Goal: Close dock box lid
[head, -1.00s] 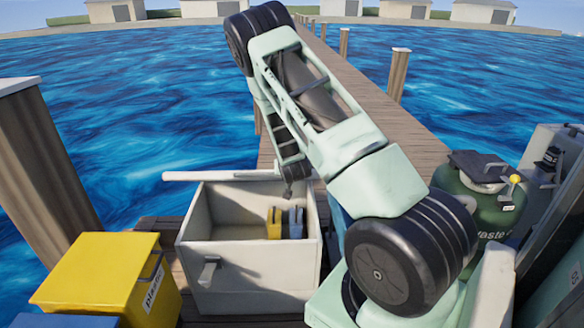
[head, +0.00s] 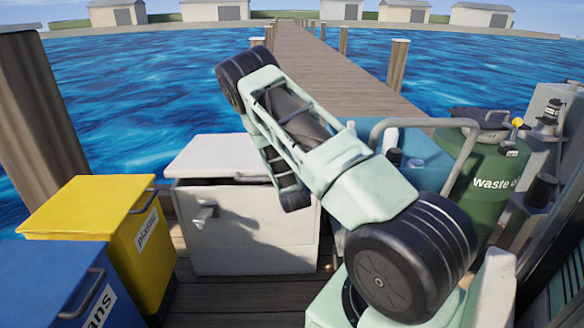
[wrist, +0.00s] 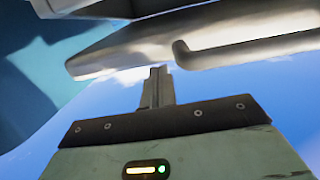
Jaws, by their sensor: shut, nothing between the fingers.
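My arm reaches across the lid's right part. The lower end of my arm hangs at the box's front right; my fingertips cannot be made out there. In the wrist view my gripper (wrist: 158,72) is shut and empty, just below a pale slanted edge. I cannot tell whether it touches.
A yellow bin (head: 105,225) and a blue bin (head: 60,280) stand at the left. A green waste drum (head: 485,175) and a metal rail (head: 410,122) are at the right. A wooden post (head: 35,110) rises at far left. Water lies behind the box.

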